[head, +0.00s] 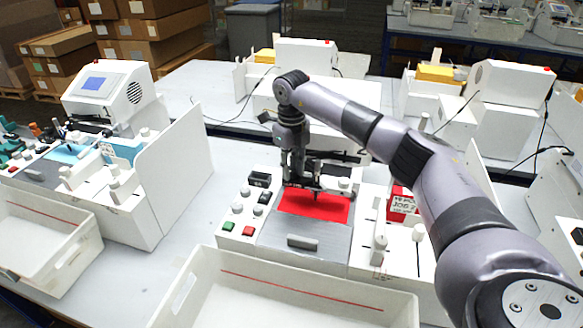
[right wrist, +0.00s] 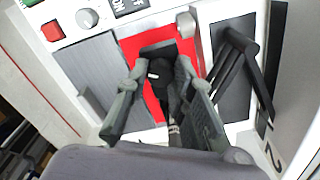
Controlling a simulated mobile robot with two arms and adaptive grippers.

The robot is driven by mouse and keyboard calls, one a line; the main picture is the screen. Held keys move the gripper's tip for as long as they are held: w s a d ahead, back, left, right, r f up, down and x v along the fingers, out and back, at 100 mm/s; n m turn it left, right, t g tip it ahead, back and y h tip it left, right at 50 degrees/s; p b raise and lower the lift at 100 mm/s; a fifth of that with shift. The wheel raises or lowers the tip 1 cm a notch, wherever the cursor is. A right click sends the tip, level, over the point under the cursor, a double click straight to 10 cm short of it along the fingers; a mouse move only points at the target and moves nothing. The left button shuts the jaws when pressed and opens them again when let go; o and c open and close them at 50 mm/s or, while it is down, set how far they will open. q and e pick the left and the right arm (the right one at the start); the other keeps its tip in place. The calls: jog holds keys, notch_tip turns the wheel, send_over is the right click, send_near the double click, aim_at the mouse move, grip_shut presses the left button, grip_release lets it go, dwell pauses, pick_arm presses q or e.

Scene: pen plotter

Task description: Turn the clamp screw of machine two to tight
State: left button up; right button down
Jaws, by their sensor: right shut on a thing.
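Machine two is the white plotter in the middle of the head view, with a grey bed (head: 308,240) and a red sheet (head: 325,209) on it. My right gripper (head: 313,190) reaches down over the red sheet at the pen carriage. In the right wrist view, its two fingers (right wrist: 160,75) stand on either side of a small dark part, which I take for the clamp screw (right wrist: 159,88). The gripper is shut on it. Most of the screw is hidden by the fingers, so how far it is turned cannot be seen. My left gripper is not in view.
An empty white tray (head: 205,300) stands in front of machine two. A red job box (head: 402,203) is to its right. Another plotter (head: 110,95) with a tall white side panel (head: 178,165) is at the left. Table between them is clear.

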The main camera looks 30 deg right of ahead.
aim_at(292, 171)
jog(key=shift+r+m, duration=0.1)
jog(key=shift+m, duration=1.7)
jog(key=c, duration=1.4)
grip_release()
jog(key=shift+o, duration=0.2)
notch_tip(292, 171, up, 12)
